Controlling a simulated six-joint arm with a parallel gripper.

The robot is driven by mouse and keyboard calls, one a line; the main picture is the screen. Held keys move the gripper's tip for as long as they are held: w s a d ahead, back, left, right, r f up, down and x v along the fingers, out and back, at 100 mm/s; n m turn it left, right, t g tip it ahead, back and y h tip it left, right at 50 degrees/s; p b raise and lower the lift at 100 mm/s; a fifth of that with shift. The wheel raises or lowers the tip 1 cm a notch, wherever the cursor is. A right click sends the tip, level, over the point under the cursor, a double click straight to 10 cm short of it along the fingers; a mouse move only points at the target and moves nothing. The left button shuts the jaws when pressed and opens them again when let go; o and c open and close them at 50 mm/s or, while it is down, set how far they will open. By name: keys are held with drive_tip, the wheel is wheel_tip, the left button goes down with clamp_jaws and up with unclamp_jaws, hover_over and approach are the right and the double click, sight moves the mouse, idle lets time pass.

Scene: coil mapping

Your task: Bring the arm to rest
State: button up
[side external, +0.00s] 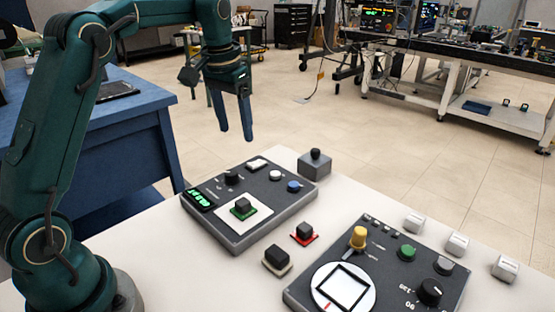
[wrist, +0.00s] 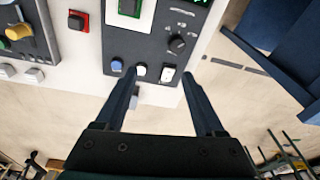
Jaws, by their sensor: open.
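My gripper (side external: 246,118) hangs in the air above the far edge of the left control panel, fingers pointing down. Its two blue fingers stand apart with nothing between them. In the wrist view my gripper (wrist: 162,75) is also open and empty, its fingertips seen over the panel's edge with the white and blue knobs. The left control panel (side external: 235,235) is dark grey, with a green lit display (side external: 199,198) and a dark block on a green square (side external: 243,207). My gripper touches nothing that I can see.
A second panel (side external: 330,255) with a round white dial stands at the front right. A small grey box with a black knob (side external: 315,163) stands behind. Dark blocks sit on red (side external: 304,232) and cream (side external: 277,260) bases. Several white blocks (side external: 457,244) line the table's right side.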

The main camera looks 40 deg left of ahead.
drive_tip(key=s+d+r+m+t, duration=0.25)
drive_tip(key=s+d+r, duration=0.35)
drive_tip(key=s+d, duration=0.4)
drive_tip(key=s+d+f+t, duration=0.1)
drive_tip(key=s+f, duration=0.6)
drive_tip(key=s, duration=0.2)
drive_tip(key=shift+s+d+n+h, duration=0.15)
drive_tip(key=shift+s+n+h, duration=0.15)
drive_tip(key=shift+n, duration=0.05)
